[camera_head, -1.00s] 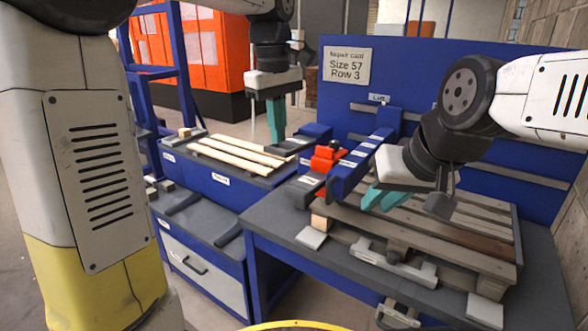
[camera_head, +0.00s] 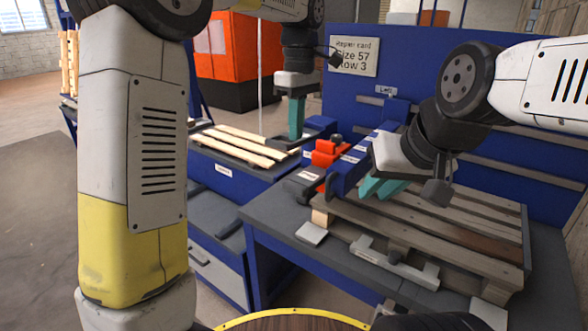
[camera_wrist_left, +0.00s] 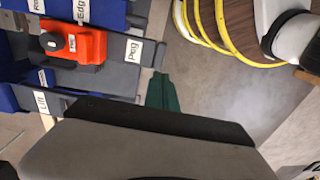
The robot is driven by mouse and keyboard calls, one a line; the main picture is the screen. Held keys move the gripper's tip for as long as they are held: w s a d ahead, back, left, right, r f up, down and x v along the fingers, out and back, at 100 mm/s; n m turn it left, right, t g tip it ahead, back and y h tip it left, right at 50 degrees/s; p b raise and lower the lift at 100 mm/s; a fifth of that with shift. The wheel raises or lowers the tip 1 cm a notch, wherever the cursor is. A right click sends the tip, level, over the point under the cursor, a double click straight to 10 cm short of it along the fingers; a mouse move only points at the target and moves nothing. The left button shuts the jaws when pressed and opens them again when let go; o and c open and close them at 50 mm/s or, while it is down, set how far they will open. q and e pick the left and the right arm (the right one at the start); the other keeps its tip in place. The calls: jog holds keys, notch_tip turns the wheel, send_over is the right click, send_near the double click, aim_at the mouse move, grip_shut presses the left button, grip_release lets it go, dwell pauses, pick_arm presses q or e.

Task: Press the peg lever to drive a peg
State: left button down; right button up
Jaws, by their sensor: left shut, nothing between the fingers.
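The dark grey lever plate labelled Peg (camera_wrist_left: 118,70) lies beside a red block with a black knob (camera_wrist_left: 75,42) in the left wrist view. The red block also shows in the head view (camera_head: 326,152), with a grey labelled part (camera_head: 303,183) in front of it. My left gripper (camera_head: 296,136) points down, shut and empty, left of and behind the red block. Its teal fingers (camera_wrist_left: 162,97) appear just past the Peg-labelled end in the wrist view; contact cannot be told. My right gripper (camera_head: 383,189) hangs over the wooden pallet (camera_head: 440,227); its finger gap is unclear.
Wooden slats (camera_head: 240,147) lie on the blue bench at left. A blue panel carries the repair card (camera_head: 353,56) reading Size 57, Row 3. A blue beam (camera_head: 350,170) runs beside the pallet. A yellow-edged round surface (camera_head: 290,318) is at bottom.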

aim_at(293, 184)
pick_arm(q)
jog(key=f, duration=1.2)
jog(key=shift+s+a, duration=0.25)
jog(key=shift+s, duration=0.1)
